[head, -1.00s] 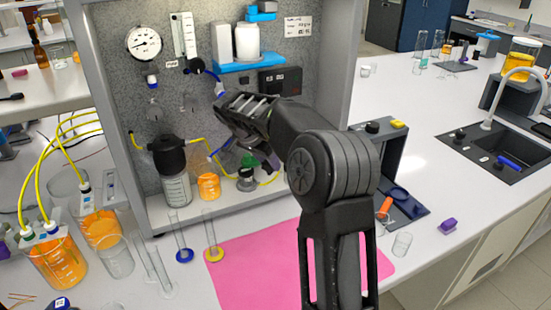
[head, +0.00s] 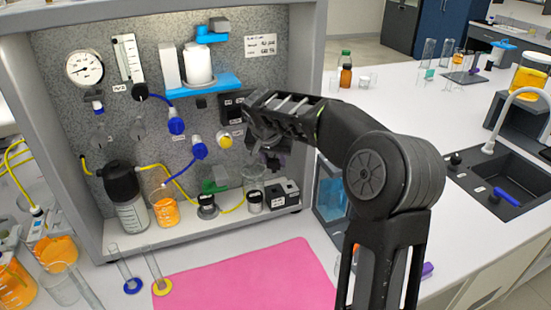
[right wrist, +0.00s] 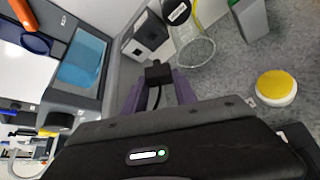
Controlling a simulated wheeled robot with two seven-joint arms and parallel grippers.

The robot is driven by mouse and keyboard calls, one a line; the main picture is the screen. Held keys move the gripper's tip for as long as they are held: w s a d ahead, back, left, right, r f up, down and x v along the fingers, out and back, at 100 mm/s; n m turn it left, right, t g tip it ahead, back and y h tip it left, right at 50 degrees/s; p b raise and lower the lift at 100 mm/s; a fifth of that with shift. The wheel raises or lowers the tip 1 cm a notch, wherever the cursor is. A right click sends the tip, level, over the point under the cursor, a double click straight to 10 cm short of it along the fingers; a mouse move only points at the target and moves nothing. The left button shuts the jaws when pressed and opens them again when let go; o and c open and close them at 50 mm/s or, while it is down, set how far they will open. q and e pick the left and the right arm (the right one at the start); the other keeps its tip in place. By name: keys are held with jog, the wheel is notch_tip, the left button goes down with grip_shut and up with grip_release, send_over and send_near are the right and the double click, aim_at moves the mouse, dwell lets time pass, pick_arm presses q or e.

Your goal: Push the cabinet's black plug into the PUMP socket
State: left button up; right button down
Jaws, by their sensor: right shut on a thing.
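My right gripper (head: 270,158) is in front of the right part of the cabinet's grey back panel (head: 70,120). In the right wrist view its purple fingers (right wrist: 158,90) are shut on the black plug (right wrist: 158,73), with a black cord hanging between them. The plug is too dark and small to make out in the head view. A black box (head: 231,106) sits on the panel, partly behind the gripper. A grey-and-black box (head: 283,194) stands at the cabinet floor's right end; it also shows in the right wrist view (right wrist: 147,36). I cannot read which carries the PUMP socket. My left gripper is out of view.
A yellow button (head: 225,141) and blue tube connectors (head: 199,149) are left of the gripper. A glass beaker (head: 253,178) stands below it. The cabinet's right side wall (head: 303,80) is close. A pink mat (head: 250,275) lies clear in front.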

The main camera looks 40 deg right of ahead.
aim_at(274, 172)
jog(key=shift+d+f, duration=0.1)
jog(key=shift+f, duration=0.05)
jog(key=shift+f+b, duration=1.7)
jog(key=shift+f, duration=1.05)
jog(key=shift+f+b, duration=1.25)
jog(key=c, duration=0.9)
grip_release()
